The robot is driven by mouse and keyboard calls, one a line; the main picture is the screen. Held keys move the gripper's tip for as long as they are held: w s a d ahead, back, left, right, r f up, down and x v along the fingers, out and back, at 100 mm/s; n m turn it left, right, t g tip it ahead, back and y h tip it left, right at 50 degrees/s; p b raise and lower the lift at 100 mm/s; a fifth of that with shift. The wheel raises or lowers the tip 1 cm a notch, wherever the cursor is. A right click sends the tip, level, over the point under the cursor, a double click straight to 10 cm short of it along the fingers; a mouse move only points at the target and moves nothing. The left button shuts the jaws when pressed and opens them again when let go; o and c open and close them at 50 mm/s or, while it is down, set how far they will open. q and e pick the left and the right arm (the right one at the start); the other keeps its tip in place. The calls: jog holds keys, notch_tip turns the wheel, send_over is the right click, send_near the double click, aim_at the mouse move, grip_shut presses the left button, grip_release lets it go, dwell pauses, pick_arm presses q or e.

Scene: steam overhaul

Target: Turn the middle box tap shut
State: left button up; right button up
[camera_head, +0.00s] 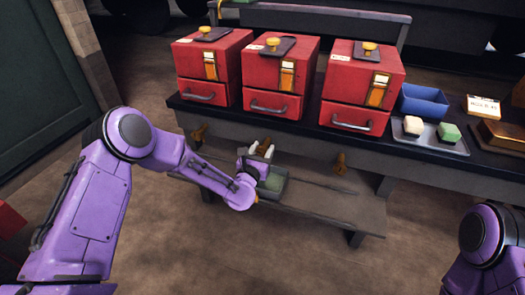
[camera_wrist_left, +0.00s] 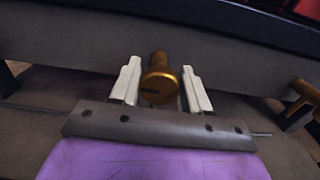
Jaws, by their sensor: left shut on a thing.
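Three red boxes stand in a row on the dark bench; the middle box (camera_head: 270,102) has a drawer and a yellow knob on top. Its brass tap (camera_head: 264,143) sticks out of the bench front below it. In the left wrist view the tap (camera_wrist_left: 158,84) shows its round end between two white fingers. My left gripper (camera_head: 261,151) is shut on this tap, one finger on each side. The tap's stem is partly hidden behind its round end. My right gripper is out of the picture.
Other brass taps sit below the left box (camera_head: 199,133) and right box (camera_head: 340,162). A low shelf (camera_head: 330,205) runs under the taps. A blue bin (camera_head: 423,103) and a tray (camera_head: 456,148) with two blocks stand right of the boxes. The floor in front is clear.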

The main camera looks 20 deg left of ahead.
pick_arm(q)
jog(key=m, duration=0.4)
jog(key=shift+d, duration=0.1)
jog(key=m, duration=0.4)
jog(key=shift+m, duration=0.3)
jog(key=m, duration=0.4)
jog(key=shift+d+f+m, duration=0.1)
jog(key=shift+d+m, duration=0.05)
jog(key=shift+m, duration=0.15)
jog(key=m, duration=0.4)
jog(key=shift+f+m, duration=0.15)
jog(key=shift+m, duration=0.15)
jog(key=shift+p, duration=0.3)
jog(key=o, duration=0.9)
jog(key=shift+o, duration=0.2)
